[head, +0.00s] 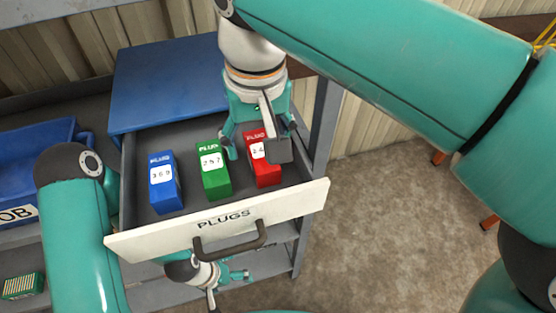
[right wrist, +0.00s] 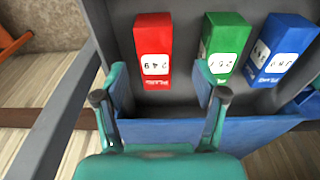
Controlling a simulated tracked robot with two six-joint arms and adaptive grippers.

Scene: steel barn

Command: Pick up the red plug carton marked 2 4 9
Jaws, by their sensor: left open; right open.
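The red plug carton (head: 267,174) lies at the right of the open PLUGS drawer in the head view; my right gripper hides part of its label. In the right wrist view the red carton (right wrist: 153,37) shows its label, upside down, reading 2 4 9. My right gripper (head: 256,148) is open and empty, pointing down above the carton's back end. In the right wrist view the carton lies beyond the gap between the right gripper's fingers (right wrist: 161,97), left of centre. My left gripper (head: 226,286) is open and empty, below the drawer front.
A green carton (head: 215,183) lies left of the red one, with a gap. A blue carton (head: 166,196) lies farther left. The drawer front (head: 290,207) has a dark handle (head: 230,241). A blue bin (head: 30,165) stands at left. Concrete floor is open at right.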

